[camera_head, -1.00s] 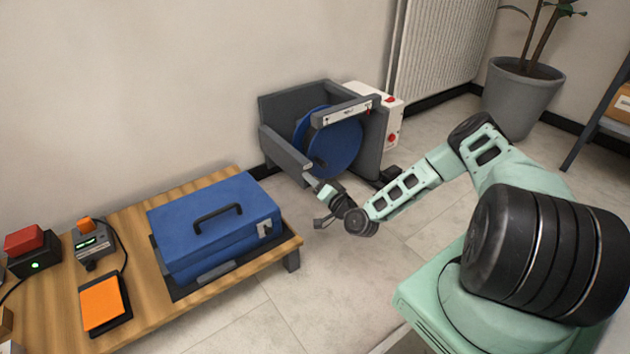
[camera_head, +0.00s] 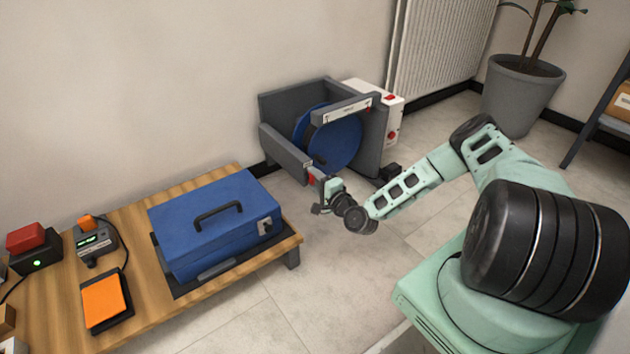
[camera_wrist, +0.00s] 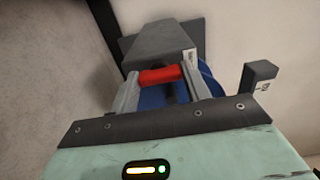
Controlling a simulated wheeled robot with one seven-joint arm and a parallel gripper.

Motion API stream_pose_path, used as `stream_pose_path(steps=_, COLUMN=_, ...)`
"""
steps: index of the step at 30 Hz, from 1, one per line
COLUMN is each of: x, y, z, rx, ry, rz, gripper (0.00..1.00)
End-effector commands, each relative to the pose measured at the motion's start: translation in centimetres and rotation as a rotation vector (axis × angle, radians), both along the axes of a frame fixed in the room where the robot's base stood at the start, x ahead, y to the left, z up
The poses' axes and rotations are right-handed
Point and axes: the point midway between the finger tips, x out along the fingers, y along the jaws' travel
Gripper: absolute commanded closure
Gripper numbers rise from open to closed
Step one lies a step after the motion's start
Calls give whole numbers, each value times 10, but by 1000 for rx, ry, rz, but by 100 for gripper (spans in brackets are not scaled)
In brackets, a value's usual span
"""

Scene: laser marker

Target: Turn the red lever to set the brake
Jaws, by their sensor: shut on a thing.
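The red lever (camera_wrist: 160,76) shows in the wrist view as a short red bar between the two fingers of my gripper (camera_wrist: 161,88). The fingers are shut on it. In the head view a small red part of the lever (camera_head: 311,178) shows at the front end of the grey frame's near arm, beside my gripper (camera_head: 320,183). A blue disc (camera_head: 336,140) stands upright inside the grey frame (camera_head: 283,150). My gripper hides part of the lever in the head view.
A white box with red knobs (camera_head: 396,120) is at the frame's right. A wooden table (camera_head: 135,225) with a blue case (camera_head: 212,222) stands to the left. A plant pot (camera_head: 521,95) is at the back right. Floor in front is clear.

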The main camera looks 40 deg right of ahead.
Motion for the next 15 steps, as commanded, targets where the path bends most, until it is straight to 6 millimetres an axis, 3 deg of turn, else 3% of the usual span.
stream_pose_path(steps=14, x=-2, y=2, z=-2, rx=19, ry=6, rz=4, gripper=76)
stream_pose_path(steps=15, x=-2, y=2, z=-2, rx=19, ry=6, rz=4, gripper=50)
